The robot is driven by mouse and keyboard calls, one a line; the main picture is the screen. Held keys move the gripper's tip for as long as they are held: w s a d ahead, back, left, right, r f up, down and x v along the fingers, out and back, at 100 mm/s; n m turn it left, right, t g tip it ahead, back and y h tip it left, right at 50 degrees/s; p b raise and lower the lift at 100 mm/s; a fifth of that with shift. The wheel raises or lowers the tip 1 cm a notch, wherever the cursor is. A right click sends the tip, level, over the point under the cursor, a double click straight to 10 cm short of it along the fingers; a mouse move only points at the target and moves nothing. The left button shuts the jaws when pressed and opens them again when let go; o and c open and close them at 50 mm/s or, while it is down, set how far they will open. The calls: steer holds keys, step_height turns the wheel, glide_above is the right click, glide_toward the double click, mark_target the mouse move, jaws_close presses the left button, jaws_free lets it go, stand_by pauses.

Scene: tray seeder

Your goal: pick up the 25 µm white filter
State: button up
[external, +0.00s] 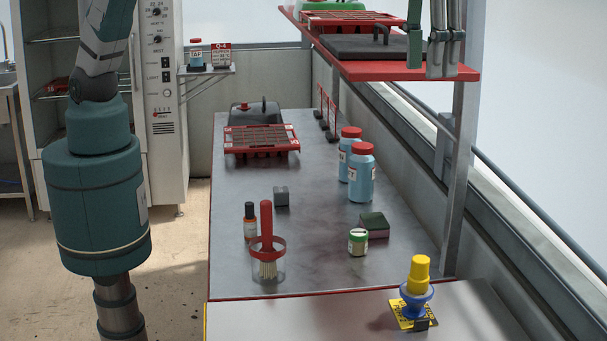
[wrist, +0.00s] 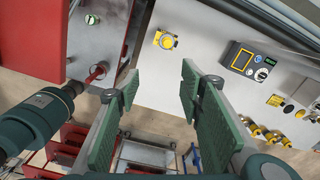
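My gripper (wrist: 157,85) shows in the wrist view. Its two green-padded fingers are wide apart, with nothing between them. I cannot make out the white filter or any 25 µm marking in either view.
A yellow-and-blue funnel-like piece (external: 418,285) stands on the near counter; it also shows in the wrist view (wrist: 166,41). A red-handled brush (external: 267,225) stands in a clear cup. Blue bottles (external: 361,178) stand farther back. A display device (wrist: 247,61) lies right of my fingers.

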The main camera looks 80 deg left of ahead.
steer(key=s+a+r+n+b, duration=0.2)
steer(key=a, duration=0.5)
steer(key=s+a+r+n+b, duration=0.1)
steer(key=s+a, duration=0.1)
steer(key=a, duration=0.4)
steer(key=n+b, duration=1.1)
glide_above(249, 203)
step_height(249, 203, down, 4)
step_height(249, 203, down, 43)
steer(key=shift+r, duration=0.1)
steer(key=shift+f, duration=1.35)
